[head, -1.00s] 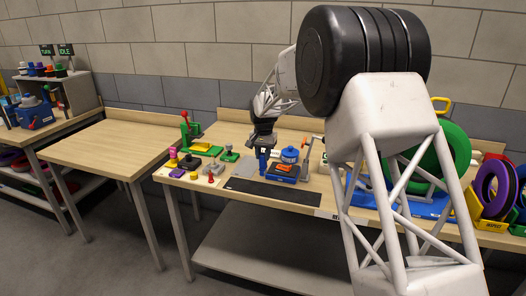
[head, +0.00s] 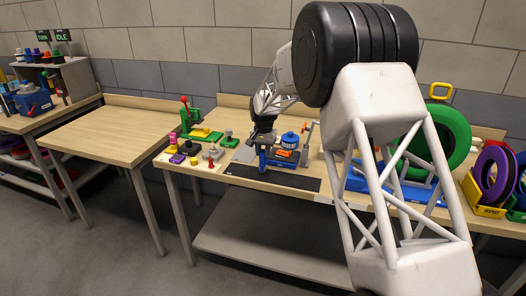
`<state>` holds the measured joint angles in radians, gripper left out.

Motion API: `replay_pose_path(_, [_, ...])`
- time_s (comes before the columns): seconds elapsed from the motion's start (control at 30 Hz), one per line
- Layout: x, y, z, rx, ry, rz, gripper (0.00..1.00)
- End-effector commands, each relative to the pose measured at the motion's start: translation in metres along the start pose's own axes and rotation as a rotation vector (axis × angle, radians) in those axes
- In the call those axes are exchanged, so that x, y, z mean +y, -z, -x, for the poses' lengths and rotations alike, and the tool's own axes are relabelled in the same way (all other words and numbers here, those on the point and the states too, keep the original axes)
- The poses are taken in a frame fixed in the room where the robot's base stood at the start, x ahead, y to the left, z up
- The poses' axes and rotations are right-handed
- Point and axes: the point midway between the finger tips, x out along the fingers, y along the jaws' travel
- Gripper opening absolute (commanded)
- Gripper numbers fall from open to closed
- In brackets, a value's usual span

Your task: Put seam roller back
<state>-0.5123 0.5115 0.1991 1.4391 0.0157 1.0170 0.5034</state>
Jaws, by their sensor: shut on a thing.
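My gripper (head: 263,160) points down over the left part of the workbench, just left of the blue tray. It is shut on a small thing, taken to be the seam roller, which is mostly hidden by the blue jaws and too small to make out. The jaws are over the dark mat (head: 292,182) near the front of the bench; I cannot tell whether the held thing touches it. A grey board (head: 243,155) lies just left of the jaws.
A blue tray (head: 287,165) with a blue pot (head: 290,140) stands right of my gripper. Several small tools and a green press (head: 203,134) stand to the left. A green tyre (head: 447,140) is at the right. The separate left table (head: 100,137) is bare.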

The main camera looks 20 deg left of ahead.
Motion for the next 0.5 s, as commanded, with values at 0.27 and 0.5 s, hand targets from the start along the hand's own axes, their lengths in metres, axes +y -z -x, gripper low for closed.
replay_pose_path(0.27, [-0.0001,0.0001,-0.0011,0.0,0.0,0.0,0.0])
replay_pose_path(0.5, [0.0,0.0002,-0.0052,0.0,0.0,0.0,0.0])
